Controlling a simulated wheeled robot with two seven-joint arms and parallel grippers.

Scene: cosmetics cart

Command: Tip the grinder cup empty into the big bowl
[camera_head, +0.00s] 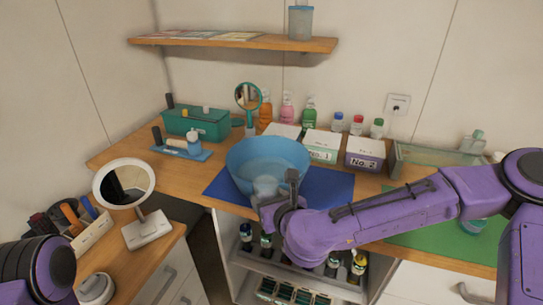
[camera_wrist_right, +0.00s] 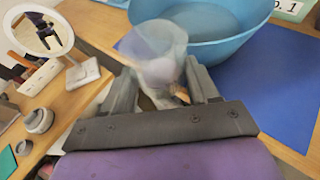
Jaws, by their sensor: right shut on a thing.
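The big bowl (camera_head: 268,150) is light blue and round, standing on the blue mat; it also shows at the top of the right wrist view (camera_wrist_right: 228,45). The grinder cup (camera_head: 265,187) is small and translucent, at the near side of the bowl. In the right wrist view, the cup (camera_wrist_right: 160,48) sits between the fingers and overlaps the bowl's near wall. My right gripper (camera_head: 277,202) is shut on the cup. The cup looks about upright; its contents cannot be made out. My left arm shows at the lower left, but its gripper is out of view.
The blue mat (camera_head: 325,192) lies under the bowl. White-topped boxes (camera_head: 321,146) stand right of it, with bottles behind. A round table mirror (camera_head: 247,96) stands behind the bowl. A teal caddy (camera_head: 197,123) is at the back left. A white-framed mirror (camera_head: 124,186) stands on the left side table.

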